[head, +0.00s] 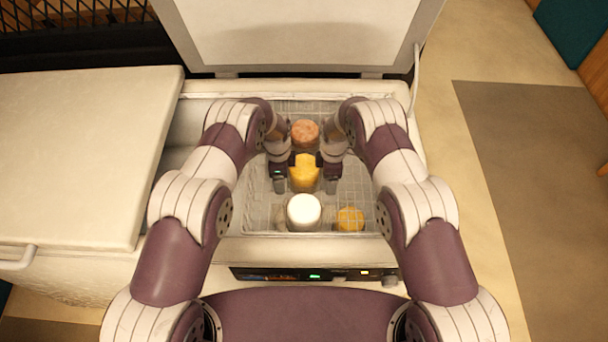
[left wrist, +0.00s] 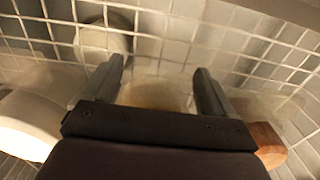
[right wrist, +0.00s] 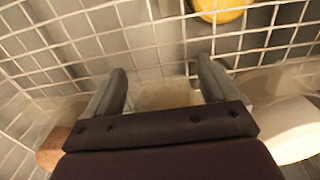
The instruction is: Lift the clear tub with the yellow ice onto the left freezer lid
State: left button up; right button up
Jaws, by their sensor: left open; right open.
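The clear tub with yellow ice (head: 304,176) stands in the wire basket of the open freezer, between my two grippers. My left gripper (head: 279,182) is low at its left side and my right gripper (head: 332,182) is low at its right side. Both are open. In the left wrist view, the fingers (left wrist: 160,72) spread around a faint, pale tub edge; in the right wrist view, the fingers (right wrist: 163,75) do likewise. Contact with the tub cannot be told. The left freezer lid (head: 80,150) is closed, flat and bare.
A tub with pinkish-brown contents (head: 305,132) stands behind the yellow one and a white tub (head: 304,211) in front. A smaller yellow-orange tub (head: 350,219) lies at front right. Basket walls (head: 358,180) and the raised lid (head: 300,35) bound the space.

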pick_arm(q)
jog(key=shift+f, duration=0.15)
pick_arm(e)
jog(key=shift+f, duration=0.15)
pick_arm(q)
jog(key=c, duration=1.1)
pick_arm(e)
jog(key=c, duration=1.1)
pick_arm(q)
jog(key=shift+o, duration=0.2)
pick_arm(e)
jog(key=shift+o, duration=0.2)
jog(key=shift+w, duration=0.1)
